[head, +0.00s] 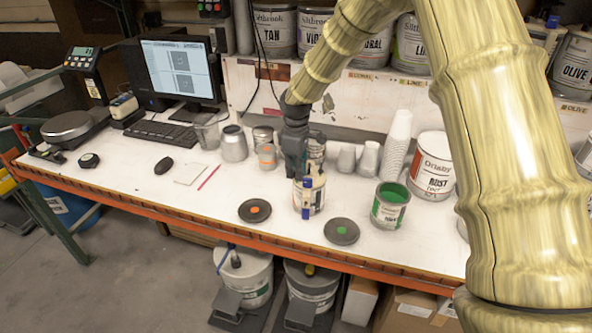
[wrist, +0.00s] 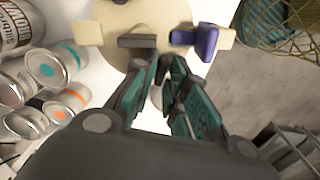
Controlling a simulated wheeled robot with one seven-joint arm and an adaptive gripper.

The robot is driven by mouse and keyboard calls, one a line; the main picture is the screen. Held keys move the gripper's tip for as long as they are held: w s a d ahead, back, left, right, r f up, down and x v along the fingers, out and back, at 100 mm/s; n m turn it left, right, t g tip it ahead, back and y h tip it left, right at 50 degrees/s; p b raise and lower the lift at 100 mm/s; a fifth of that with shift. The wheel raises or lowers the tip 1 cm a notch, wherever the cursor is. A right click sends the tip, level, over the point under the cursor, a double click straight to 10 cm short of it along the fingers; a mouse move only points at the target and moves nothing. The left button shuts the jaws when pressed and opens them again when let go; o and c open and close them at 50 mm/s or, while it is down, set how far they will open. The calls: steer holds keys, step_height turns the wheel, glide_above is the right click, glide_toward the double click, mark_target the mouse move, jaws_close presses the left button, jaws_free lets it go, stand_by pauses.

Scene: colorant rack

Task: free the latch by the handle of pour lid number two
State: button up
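A can with a cream pour lid (head: 309,190) stands near the table's front edge, directly below my gripper (head: 298,172). In the wrist view the round cream lid (wrist: 165,14) is at the top. It has a dark handle bar (wrist: 137,41), a blue latch piece (wrist: 207,42) to its right, and pale tabs at both sides. No number can be read on it. My gripper also shows in the wrist view (wrist: 165,62), its teal-padded fingers apart with a narrow gap. The fingertips are close to the handle bar; contact cannot be told.
Dark round lids with an orange dot (head: 255,210) and a green dot (head: 341,231) lie either side of the can. An open green paint can (head: 389,206), a rust paint can (head: 433,166) and stacked white cups (head: 396,146) stand to the right. Metal cans stand behind left.

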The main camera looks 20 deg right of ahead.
step_height(320, 180, up, 12)
stand_by(0.9)
